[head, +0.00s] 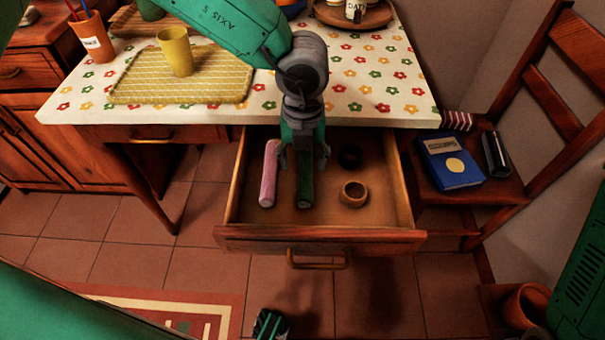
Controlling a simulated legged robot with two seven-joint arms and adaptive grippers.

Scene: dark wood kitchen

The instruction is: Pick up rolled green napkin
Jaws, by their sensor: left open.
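The rolled green napkin (305,188) lies in the open drawer (300,222), lengthwise, with its far part hidden behind my gripper. My left gripper (305,168) points down into the drawer over the napkin, with its fingers open on either side of it. I cannot tell whether the fingers touch the napkin.
A rolled pink napkin (269,174) lies close to the left. A wooden ring (353,194) and a dark ring (349,156) lie to the right. The table (375,95) overhangs the drawer's back. A chair (465,190) holding a blue book (452,162) stands at right.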

